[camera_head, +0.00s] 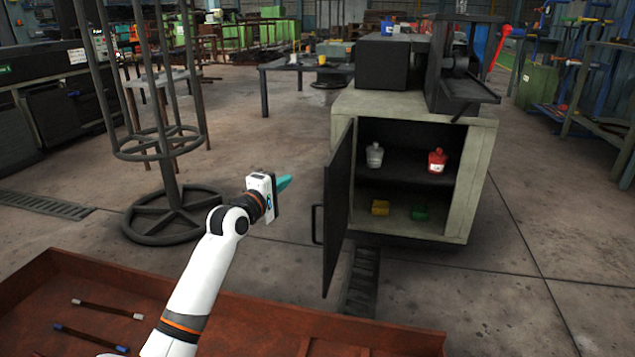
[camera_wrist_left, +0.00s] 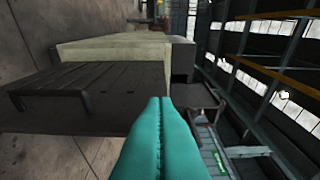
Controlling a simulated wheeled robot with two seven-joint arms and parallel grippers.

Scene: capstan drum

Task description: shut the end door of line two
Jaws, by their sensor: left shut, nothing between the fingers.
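The dark end door (camera_head: 339,211) stands swung open at the left side of the pale grey cabinet (camera_head: 477,180) in the head view. Its bar handle (camera_head: 315,225) is on the face turned to the left. My left gripper (camera_head: 284,182) is left of the door, apart from it, with its teal fingers shut and empty. In the left wrist view the shut fingers (camera_wrist_left: 160,135) point ahead, and the door (camera_wrist_left: 75,95) shows with its handle (camera_wrist_left: 22,97) to the left. My right gripper is not in view.
A white bottle (camera_head: 374,155), a red bottle (camera_head: 437,160), a yellow item (camera_head: 380,207) and a green item (camera_head: 419,212) are inside the cabinet. A dark round-based stand (camera_head: 173,216) is left of my arm. A rust-coloured tray (camera_head: 240,313) lies in front. Floor between stand and door is clear.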

